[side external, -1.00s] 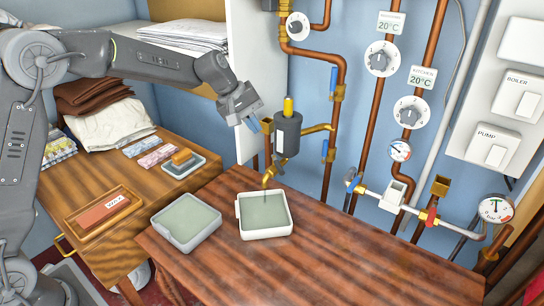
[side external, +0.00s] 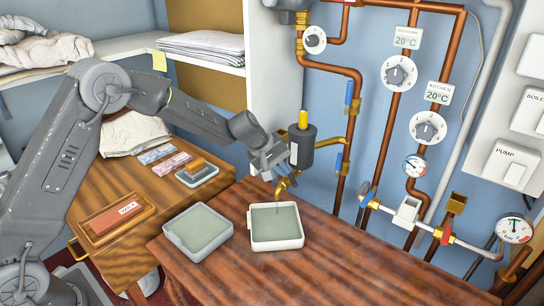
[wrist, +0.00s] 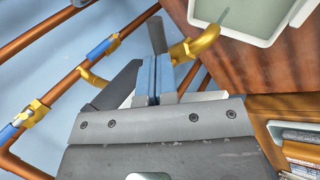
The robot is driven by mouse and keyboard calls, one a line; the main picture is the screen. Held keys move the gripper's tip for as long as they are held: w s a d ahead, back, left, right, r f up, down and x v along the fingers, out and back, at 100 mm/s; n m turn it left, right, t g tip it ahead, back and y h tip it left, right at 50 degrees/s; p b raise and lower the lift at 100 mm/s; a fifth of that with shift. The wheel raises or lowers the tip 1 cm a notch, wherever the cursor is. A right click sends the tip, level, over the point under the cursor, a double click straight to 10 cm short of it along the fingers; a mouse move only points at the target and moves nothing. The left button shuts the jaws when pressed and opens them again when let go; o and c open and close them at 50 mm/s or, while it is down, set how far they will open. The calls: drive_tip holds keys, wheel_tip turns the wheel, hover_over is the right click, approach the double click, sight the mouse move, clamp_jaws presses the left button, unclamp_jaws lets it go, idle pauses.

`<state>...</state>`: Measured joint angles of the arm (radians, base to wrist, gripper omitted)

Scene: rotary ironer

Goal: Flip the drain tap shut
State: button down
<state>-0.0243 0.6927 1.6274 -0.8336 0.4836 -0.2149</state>
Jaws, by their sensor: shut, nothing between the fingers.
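The drain tap (side external: 283,186) is a brass spout under the dark grey cylinder (side external: 301,146) on the wall pipes. A thin grey stream (side external: 278,207) shows below its mouth, over a white square tray (side external: 257,245). My gripper (side external: 282,172) is beside the lower part of the cylinder, close above the spout. In the wrist view the blue fingertips (wrist: 153,62) are pressed together and empty. The brass spout (wrist: 197,43) curves just beyond them. A dark grey bar (wrist: 157,34) shows just past the tips; I cannot tell whether it is the tap's lever or whether they touch.
A second grey tray (side external: 198,232) stands left of the white one on the wooden table (side external: 340,275). Copper pipes, dials and a blue-handled valve (side external: 349,93) line the wall at right. A side table (side external: 105,255) holds a brick-like block and small packets.

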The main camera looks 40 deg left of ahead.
sight(291, 178)
drive_tip(key=shift+x, duration=1)
drive_tip(key=shift+w+d+n+y, duration=0.15)
drive_tip(key=shift+d+n+y, duration=0.15)
drive_tip(key=shift+n, duration=0.4)
drive_tip(key=shift+w+d+n+t+y, duration=0.3)
drive_tip(key=shift+n+t+y, duration=0.2)
drive_tip(key=shift+n, duration=0.4)
drive_tip(key=shift+w+d, duration=0.35)
drive_tip(key=shift+w, duration=0.25)
drive_tip(key=shift+w+d+f, duration=0.1)
drive_tip(key=shift+w, duration=0.05)
